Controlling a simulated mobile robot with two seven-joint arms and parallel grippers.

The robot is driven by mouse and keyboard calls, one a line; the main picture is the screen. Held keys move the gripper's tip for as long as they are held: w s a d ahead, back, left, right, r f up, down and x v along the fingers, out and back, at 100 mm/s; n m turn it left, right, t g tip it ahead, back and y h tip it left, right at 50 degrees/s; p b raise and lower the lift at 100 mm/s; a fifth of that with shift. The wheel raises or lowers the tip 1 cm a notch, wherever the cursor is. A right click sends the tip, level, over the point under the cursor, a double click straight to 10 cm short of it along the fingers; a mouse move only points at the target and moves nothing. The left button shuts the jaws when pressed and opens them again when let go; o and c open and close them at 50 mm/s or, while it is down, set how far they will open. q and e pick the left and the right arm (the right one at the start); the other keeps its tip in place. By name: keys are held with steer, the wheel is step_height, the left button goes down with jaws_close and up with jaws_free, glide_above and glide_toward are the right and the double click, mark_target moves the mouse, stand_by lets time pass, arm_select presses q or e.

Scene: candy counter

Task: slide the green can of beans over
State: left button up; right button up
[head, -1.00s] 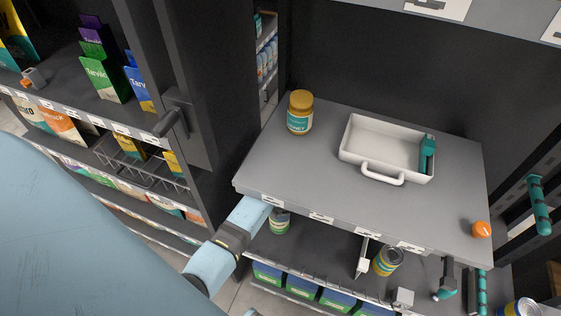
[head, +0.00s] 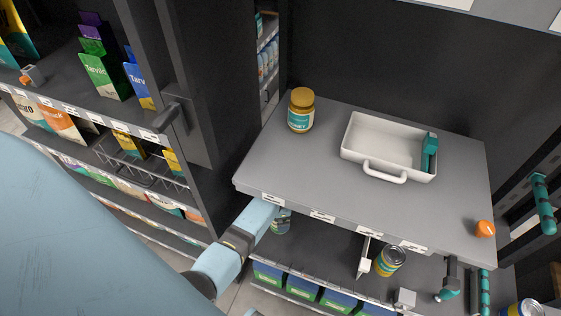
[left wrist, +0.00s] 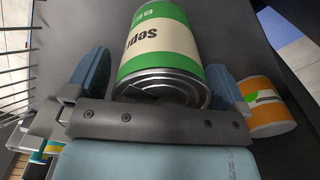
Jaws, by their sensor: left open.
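The green can of beans (left wrist: 165,40), with a cream label band, lies across the left wrist view with its metal end toward my gripper. My left gripper (left wrist: 158,76) is open, with one blue finger pad on each side of the can. The left pad is apart from it; the right pad is close, and I cannot tell whether it touches. In the head view the can (head: 284,222) shows only partly, under the top shelf and behind my left forearm. The gripper is hidden there. My right gripper is not in view.
An orange and white can (left wrist: 265,105) is just outside the right finger. On the lower shelf, a yellow and teal can (head: 390,261) stands beyond a white divider (head: 364,258). The top shelf holds a honey jar (head: 301,110) and a white tray (head: 352,130).

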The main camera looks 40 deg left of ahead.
arm_select(q)
steer(key=shift+f, duration=0.15)
steer(key=shift+c, duration=0.2)
steer(key=c, duration=1.1)
steer(key=shift+s, duration=0.15)
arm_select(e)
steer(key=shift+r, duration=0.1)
